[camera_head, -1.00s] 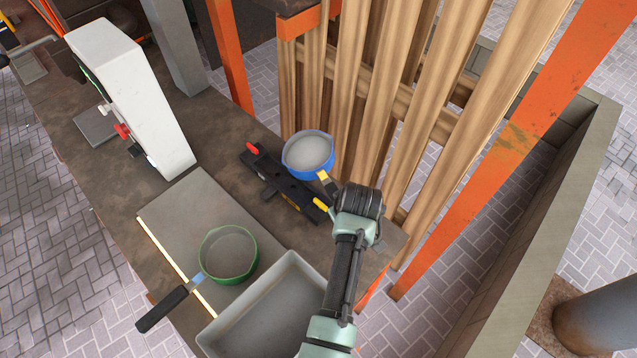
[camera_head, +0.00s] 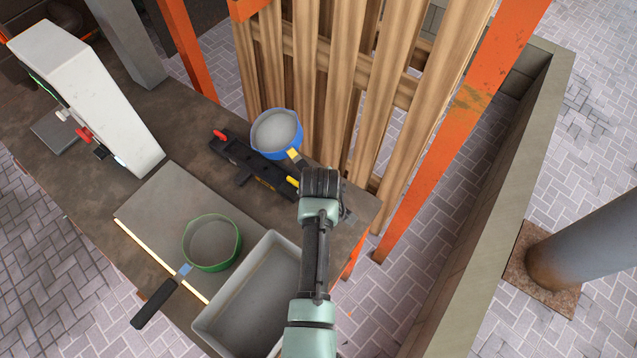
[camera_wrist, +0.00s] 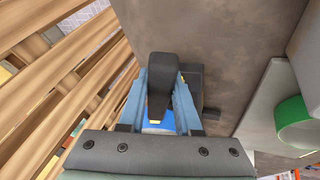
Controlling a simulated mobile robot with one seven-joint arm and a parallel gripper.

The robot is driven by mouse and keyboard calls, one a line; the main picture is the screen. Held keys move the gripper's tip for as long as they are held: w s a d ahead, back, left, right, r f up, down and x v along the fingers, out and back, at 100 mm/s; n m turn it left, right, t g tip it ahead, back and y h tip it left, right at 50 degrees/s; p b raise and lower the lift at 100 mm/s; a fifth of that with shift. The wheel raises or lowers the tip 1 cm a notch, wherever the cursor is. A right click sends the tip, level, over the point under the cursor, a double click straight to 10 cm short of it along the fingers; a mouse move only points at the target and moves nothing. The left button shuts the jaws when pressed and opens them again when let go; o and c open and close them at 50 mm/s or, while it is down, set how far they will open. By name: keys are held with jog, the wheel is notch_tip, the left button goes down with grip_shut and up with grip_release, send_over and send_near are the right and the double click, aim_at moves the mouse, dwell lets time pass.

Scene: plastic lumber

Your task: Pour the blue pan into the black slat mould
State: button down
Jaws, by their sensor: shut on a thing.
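The blue pan (camera_head: 277,133) is held up near the wooden slats, its grey inside facing up in the head view. My gripper (camera_head: 302,166) is shut on its handle. In the wrist view the gripper (camera_wrist: 160,100) has the dark handle (camera_wrist: 163,72) between its fingers, and a bit of blue pan shows below. The black slat mould (camera_head: 244,163) lies on the bench just left of and below the pan in the picture, with a red part at its far end. The pan looks roughly level; its exact height over the mould is hard to tell.
A green pan (camera_head: 212,243) with a black handle sits on a grey plate (camera_head: 165,205). A pale tray (camera_head: 255,290) stands beside it. A white machine (camera_head: 85,95) is at the left. Upright wooden slats (camera_head: 345,90) stand close behind the pan, with an orange post (camera_head: 450,130).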

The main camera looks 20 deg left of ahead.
jog(key=shift+a+r+t+h, duration=0.1)
jog(key=shift+r+t+h, duration=0.3)
jog(key=shift+r+t, duration=0.2)
dwell(1.7)
jog(key=shift+s+a+r+n+t+h+b, duration=0.15)
jog(key=shift+r+n+t+h+b, duration=0.2)
jog(key=shift+t, duration=0.25)
jog(key=shift+s+a+r+n+t+h+b, duration=0.1)
jog(key=shift+r+n+t+h+b, duration=0.2)
jog(key=shift+t, duration=0.3)
dwell(4.5)
